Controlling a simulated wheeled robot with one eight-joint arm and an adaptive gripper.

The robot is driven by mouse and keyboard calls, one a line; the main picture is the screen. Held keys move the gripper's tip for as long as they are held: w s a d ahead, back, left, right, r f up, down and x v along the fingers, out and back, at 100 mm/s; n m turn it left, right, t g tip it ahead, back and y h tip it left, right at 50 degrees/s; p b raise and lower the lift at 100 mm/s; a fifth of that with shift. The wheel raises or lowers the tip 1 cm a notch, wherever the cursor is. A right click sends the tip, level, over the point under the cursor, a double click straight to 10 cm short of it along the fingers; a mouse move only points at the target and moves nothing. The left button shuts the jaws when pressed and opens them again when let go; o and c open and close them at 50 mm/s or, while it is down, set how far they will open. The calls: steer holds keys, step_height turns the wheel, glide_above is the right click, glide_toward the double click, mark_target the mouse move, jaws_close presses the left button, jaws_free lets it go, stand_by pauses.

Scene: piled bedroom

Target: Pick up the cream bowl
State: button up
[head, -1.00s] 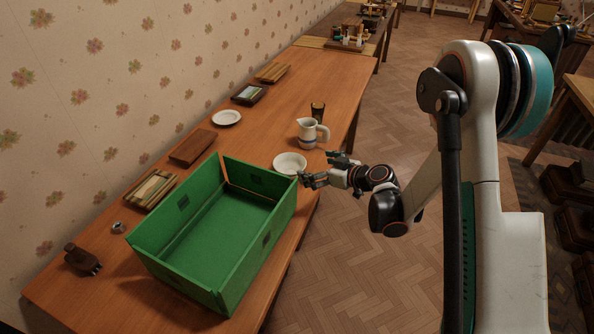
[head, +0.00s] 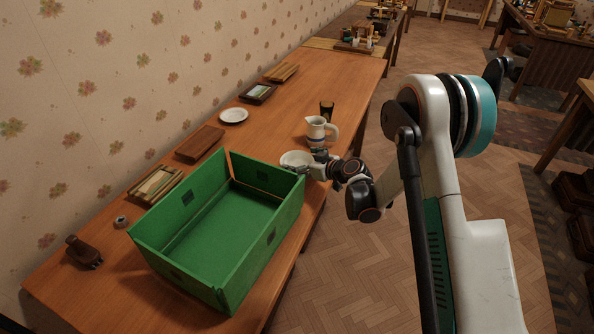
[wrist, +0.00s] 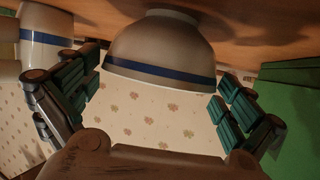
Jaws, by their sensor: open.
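The cream bowl (head: 293,158) sits on the wooden table, between the green crate and the white pitcher. In the wrist view the bowl (wrist: 160,50) shows its cream side and a blue band near the rim, and it appears upside down because the view is inverted. My gripper (head: 312,168) is at the bowl's near right side. In the wrist view my gripper (wrist: 152,98) is open, with one ribbed finger on each side of the bowl.
The green open crate (head: 163,262) stands left of the bowl, close to my gripper. The white pitcher (head: 317,132) stands just behind it, with a dark glass (head: 326,109) beyond. A white plate (head: 233,115) lies farther back. Bare table (head: 275,125) lies between plate and pitcher.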

steer(key=shift+x, duration=1)
steer(key=c, duration=1.2)
steer(key=shift+r, duration=0.1)
steer(key=shift+c, duration=0.2)
steer(key=shift+r, duration=0.1)
